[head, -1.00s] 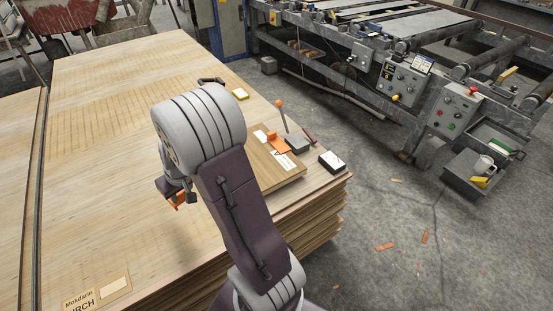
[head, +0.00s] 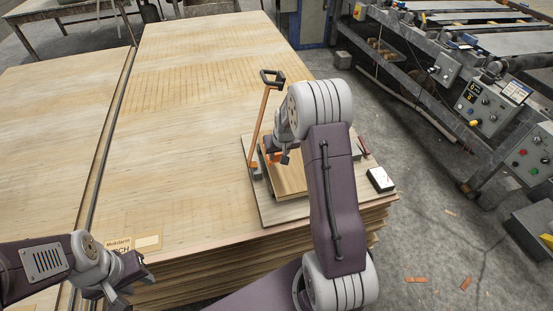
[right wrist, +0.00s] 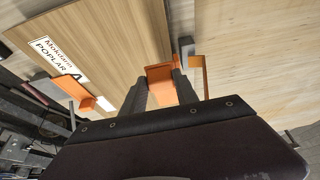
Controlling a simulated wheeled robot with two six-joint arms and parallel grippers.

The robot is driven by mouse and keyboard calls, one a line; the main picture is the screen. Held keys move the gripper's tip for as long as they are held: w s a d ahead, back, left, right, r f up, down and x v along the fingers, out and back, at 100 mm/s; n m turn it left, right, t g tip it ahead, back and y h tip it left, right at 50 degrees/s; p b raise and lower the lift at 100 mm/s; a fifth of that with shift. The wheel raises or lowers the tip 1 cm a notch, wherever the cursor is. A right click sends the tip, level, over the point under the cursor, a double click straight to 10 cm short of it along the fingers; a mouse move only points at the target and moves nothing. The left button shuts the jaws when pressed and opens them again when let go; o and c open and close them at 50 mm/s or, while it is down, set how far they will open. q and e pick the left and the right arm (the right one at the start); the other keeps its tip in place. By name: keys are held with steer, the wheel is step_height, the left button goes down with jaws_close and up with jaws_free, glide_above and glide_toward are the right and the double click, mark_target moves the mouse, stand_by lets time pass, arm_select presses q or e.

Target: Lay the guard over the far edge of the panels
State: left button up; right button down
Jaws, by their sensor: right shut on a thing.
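The small stack of wood panels (head: 289,181), labelled "Mokdarin POPLAR" in the right wrist view (right wrist: 100,35), lies on a wider board (head: 262,207) near the corner of the big veneer stack. My right gripper (head: 280,155) is over these panels. In the right wrist view it (right wrist: 163,88) is shut on an orange guard (right wrist: 160,74), which is close to one panel edge. I cannot tell whether the guard touches the panels. Another orange piece (right wrist: 80,92) is at the opposite edge. My left gripper (head: 132,285) appears open and empty, low at the left.
A tall orange handle (head: 261,120) with a black top and grey foot stands close beside my right gripper. A black-and-white box (head: 380,179) lies near the stack's right edge. Machinery (head: 485,105) stands beyond the floor at right. The large veneer top (head: 190,120) is mostly clear.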

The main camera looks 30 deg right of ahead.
steer(key=w, duration=0.1)
steer(key=w+f, duration=0.1)
steer(key=shift+w+d+f, duration=0.15)
steer(key=shift+w+f, duration=0.1)
steer(key=shift+w, duration=0.05)
step_height(320, 180, down, 4)
steer(key=shift+f, duration=0.1)
steer(key=shift+f+b, duration=0.1)
steer(key=shift+b, duration=0.2)
steer(key=c, duration=0.9)
jaws_free()
steer(key=shift+c, duration=0.2)
